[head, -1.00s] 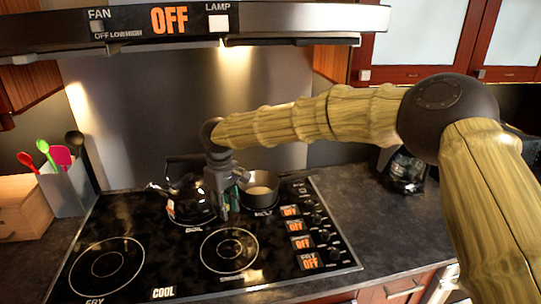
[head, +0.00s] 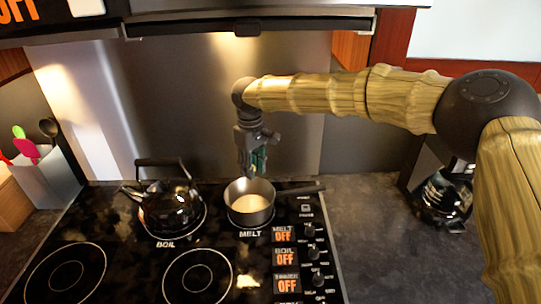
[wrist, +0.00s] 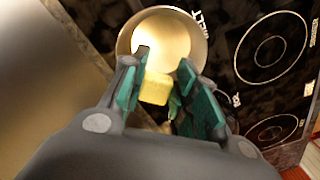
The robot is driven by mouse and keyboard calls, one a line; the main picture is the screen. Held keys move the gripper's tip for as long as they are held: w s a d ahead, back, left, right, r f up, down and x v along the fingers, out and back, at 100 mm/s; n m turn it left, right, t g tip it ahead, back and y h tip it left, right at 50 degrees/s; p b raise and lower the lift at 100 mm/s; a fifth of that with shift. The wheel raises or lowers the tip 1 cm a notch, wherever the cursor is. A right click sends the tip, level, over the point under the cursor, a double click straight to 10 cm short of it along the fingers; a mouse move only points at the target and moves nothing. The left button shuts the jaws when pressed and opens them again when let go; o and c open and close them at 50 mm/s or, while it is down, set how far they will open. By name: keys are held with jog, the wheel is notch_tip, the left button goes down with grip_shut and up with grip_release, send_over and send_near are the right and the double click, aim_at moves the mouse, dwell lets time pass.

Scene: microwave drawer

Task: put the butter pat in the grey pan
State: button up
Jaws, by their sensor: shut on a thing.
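The butter pat (wrist: 155,88) is a pale yellow block between the green-padded fingers of my gripper (wrist: 163,66) in the wrist view. My gripper is shut on it. In the head view my gripper (head: 253,170) points down just above the grey pan (head: 250,211), and the butter is hidden there by the fingers. The pan is round with a light inside and a dark handle to the right. It sits on the back right burner, marked MELT. In the wrist view the pan (wrist: 203,45) lies beyond the fingertips, below the butter.
A black kettle (head: 171,205) stands left of the pan on the BOIL burner. Knobs and OFF displays (head: 285,257) line the right of the cooktop. The range hood (head: 240,22) hangs above. A coffee maker (head: 445,198) is at the right. The front burners are bare.

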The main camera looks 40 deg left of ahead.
jog(key=shift+w+f, duration=0.1)
jog(key=shift+w, duration=0.15)
jog(key=f+b, duration=0.1)
jog(key=f, duration=0.2)
jog(key=f+b, duration=0.1)
jog(key=f, duration=0.2)
jog(key=s+f+b, duration=0.1)
jog(key=f, duration=0.3)
jog(key=shift+d+b, duration=0.1)
jog(key=shift+b, duration=0.25)
jog(key=shift+s, duration=0.3)
jog(key=shift+w+f, duration=0.15)
jog(key=shift+w, duration=0.05)
jog(key=o, duration=0.8)
jog(key=shift+s, duration=0.1)
jog(key=shift+o, duration=0.2)
